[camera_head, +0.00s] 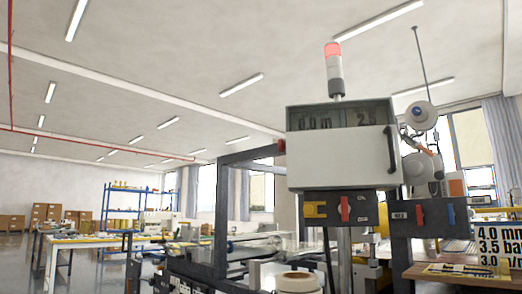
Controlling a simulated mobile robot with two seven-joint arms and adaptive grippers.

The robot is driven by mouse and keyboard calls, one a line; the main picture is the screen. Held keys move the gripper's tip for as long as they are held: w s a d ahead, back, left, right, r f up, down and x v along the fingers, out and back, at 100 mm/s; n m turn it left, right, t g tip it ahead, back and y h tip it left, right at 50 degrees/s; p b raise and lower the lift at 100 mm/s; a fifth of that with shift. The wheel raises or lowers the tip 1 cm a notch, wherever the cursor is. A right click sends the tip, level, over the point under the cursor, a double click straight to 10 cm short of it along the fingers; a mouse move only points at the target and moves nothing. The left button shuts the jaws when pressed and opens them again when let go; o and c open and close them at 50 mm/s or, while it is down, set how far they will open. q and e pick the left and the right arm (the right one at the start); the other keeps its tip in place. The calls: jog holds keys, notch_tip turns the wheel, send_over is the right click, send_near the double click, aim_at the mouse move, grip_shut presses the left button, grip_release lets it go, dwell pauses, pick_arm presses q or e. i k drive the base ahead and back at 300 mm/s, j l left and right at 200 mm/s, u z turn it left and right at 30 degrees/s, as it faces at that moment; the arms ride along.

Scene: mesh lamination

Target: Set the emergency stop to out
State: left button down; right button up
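A grey control cabinet (337,158) with a dark handle stands in the middle right. A small red knob (281,146) sticks out of its left side; it may be the emergency stop, but it is too small to tell whether it is in or out. Below the cabinet, a dark panel (371,207) carries a yellow part (315,209) and a red upright lever (345,208). Neither of my grippers shows in this view.
A signal lamp (333,62) glows red above the cabinet. A dark machine frame (221,215) stands left of the cabinet. Workbenches and blue shelving (127,205) are farther back.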

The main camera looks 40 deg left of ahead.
aim_at(282, 145)
jog(key=j, duration=0.5)
jog(key=i+j+u, duration=0.1)
jog(key=j, duration=0.4)
jog(key=i+j, duration=0.1)
jog(key=j, duration=0.4)
jog(key=i+j+u, duration=0.1)
jog(key=j, duration=0.4)
